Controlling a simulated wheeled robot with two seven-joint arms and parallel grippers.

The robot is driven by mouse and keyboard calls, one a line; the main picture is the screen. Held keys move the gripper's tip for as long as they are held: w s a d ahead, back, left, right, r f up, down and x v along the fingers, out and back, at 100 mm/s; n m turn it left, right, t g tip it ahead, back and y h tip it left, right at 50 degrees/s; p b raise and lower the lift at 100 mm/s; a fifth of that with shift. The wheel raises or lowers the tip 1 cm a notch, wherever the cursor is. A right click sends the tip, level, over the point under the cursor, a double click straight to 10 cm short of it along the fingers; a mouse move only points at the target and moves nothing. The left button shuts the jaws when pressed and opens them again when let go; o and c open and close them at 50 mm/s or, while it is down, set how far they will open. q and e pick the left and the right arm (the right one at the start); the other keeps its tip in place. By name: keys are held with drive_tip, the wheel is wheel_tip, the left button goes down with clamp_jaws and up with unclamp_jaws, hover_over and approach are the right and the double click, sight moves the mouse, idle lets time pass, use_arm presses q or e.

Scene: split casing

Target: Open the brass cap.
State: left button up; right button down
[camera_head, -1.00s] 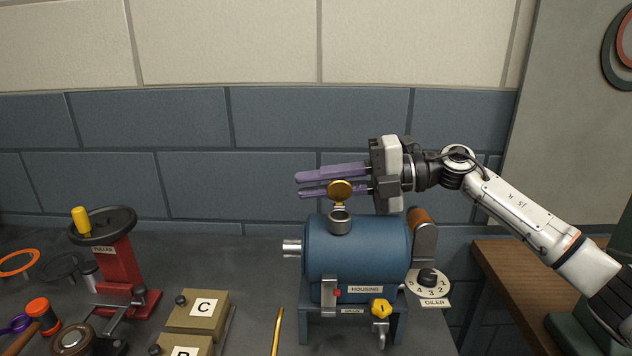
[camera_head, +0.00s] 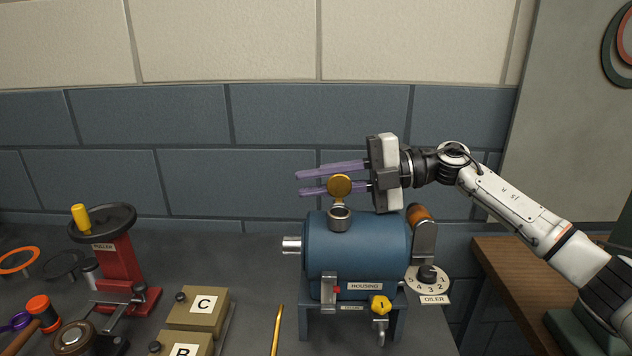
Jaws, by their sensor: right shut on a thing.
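The brass cap (camera_head: 340,187) is a round gold disc, standing raised on edge above the short grey filler neck (camera_head: 340,215) on top of the blue housing (camera_head: 350,252). The neck's mouth shows open below it. My right gripper (camera_head: 299,184) reaches in from the right with its two purple fingers level, above the housing. It is shut on the brass cap, which shows in front of the lower finger; the exact contact is hard to see. My left gripper is out of view.
An oiler dial (camera_head: 428,280) and a brown-topped lever (camera_head: 420,215) stand right of the housing. A yellow knob (camera_head: 381,307) is on its front. A red puller (camera_head: 117,260), lettered boxes (camera_head: 198,308) and a brass rod (camera_head: 277,330) are to the left.

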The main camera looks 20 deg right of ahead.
drive_tip(key=c, duration=1.7)
unclamp_jaws()
drive_tip(key=b+v, duration=0.2)
drive_tip(key=v, duration=0.7)
drive_tip(key=shift+f, duration=0.1)
drive_tip(key=shift+s+d+r, duration=0.25)
drive_tip(key=shift+s+d, duration=0.05)
drive_tip(key=shift+d, duration=0.3)
